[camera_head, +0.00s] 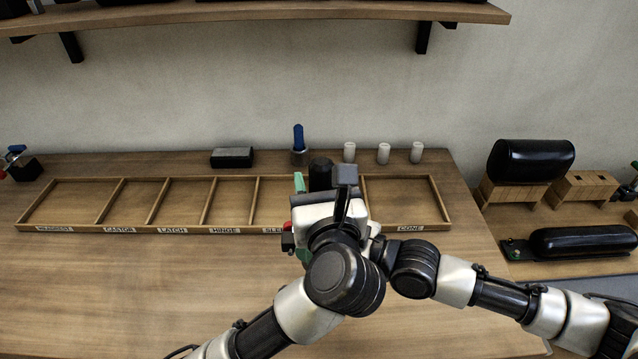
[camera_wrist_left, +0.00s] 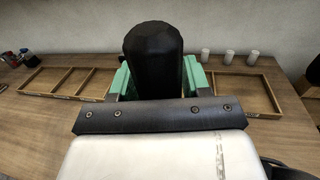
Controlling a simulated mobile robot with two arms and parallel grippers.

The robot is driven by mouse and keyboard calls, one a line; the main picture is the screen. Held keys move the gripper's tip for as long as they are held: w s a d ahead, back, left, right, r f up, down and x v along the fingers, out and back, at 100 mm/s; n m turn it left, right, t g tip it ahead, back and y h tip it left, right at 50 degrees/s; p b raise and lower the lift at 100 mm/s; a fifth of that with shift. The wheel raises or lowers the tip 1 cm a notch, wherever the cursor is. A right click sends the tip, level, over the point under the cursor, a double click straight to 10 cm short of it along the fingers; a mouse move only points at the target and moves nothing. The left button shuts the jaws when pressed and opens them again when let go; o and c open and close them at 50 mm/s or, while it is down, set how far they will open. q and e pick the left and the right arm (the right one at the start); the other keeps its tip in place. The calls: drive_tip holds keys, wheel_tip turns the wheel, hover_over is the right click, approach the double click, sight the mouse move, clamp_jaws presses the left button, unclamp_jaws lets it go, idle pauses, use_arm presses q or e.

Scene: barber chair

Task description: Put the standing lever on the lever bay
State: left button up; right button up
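My left gripper (camera_head: 315,185) is over the tray, right of its middle, with its green fingers (camera_wrist_left: 122,80) on either side of a black round-topped upright piece, which looks like the standing lever (camera_head: 320,172). In the left wrist view the lever (camera_wrist_left: 153,55) rises between the fingers, which appear to press against both its sides. Its lower end is hidden by the gripper, so I cannot tell whether it touches the tray. The long wooden bay tray (camera_head: 108,202) has labelled bays; my arm hides the label near the lever.
A blue-handled tool (camera_head: 298,138) stands behind the tray, beside a dark block (camera_head: 232,157) and three white cups (camera_head: 383,154). A shelf (camera_head: 250,12) hangs above. Black cushions (camera_head: 530,161) sit on the right. The table front left is clear.

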use_arm(q)
clamp_jaws()
use_arm(e)
drive_tip(key=shift+r, duration=0.1)
use_arm(q)
drive_tip(key=shift+r, duration=0.1)
use_arm(e)
drive_tip(key=o, duration=1.4)
drive_tip(key=shift+d, duration=0.1)
